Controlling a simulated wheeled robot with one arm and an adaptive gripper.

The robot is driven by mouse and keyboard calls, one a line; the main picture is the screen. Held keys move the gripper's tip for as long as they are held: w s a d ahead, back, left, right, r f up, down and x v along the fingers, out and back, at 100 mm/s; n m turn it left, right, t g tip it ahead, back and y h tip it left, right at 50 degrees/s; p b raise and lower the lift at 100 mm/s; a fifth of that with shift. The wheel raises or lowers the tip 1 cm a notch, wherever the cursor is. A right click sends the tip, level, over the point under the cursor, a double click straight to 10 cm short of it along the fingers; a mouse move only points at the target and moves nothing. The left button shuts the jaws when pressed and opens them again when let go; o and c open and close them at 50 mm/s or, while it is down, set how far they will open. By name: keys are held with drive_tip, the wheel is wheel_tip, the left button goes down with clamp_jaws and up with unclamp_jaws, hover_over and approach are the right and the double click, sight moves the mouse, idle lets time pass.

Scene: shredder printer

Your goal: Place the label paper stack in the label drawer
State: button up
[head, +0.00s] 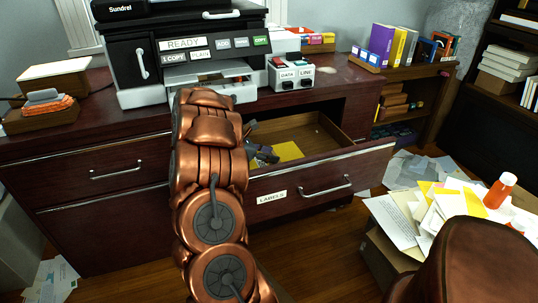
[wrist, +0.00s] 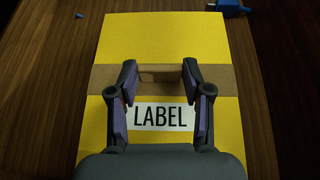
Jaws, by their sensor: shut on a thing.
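The label paper stack (wrist: 165,38) is yellow, with a brown band around it and a white tag reading LABEL. My gripper (wrist: 160,72) is shut on it at the band, one finger at each side of a raised brown part. In the head view the yellow stack (head: 287,151) shows inside the outline of the open label drawer (head: 324,177), with my gripper (head: 262,154) at its left. The drawer front carries a LABELS tag and a metal handle. I cannot tell whether the stack touches the drawer bottom. My arm hides the drawer's left part.
The printer (head: 185,55) stands on the desk above the drawer, with DATA and LINE switch boxes (head: 291,74) beside it. A blue item (wrist: 228,6) lies on the wood beyond the stack.

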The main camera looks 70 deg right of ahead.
drive_tip(key=shift+f+b, duration=0.65)
drive_tip(key=shift+b, duration=0.5)
drive_tip(key=o, duration=1.2)
drive_tip(key=shift+c, duration=0.2)
drive_tip(key=shift+r, duration=0.15)
drive_tip(key=r+p, duration=0.1)
drive_tip(key=p, duration=0.2)
drive_tip(key=shift+r, duration=0.3)
drive_tip(key=v, duration=1.1)
drive_tip(key=shift+w+a, duration=0.3)
drive_tip(key=shift+a, duration=0.05)
drive_tip(key=shift+f, duration=0.1)
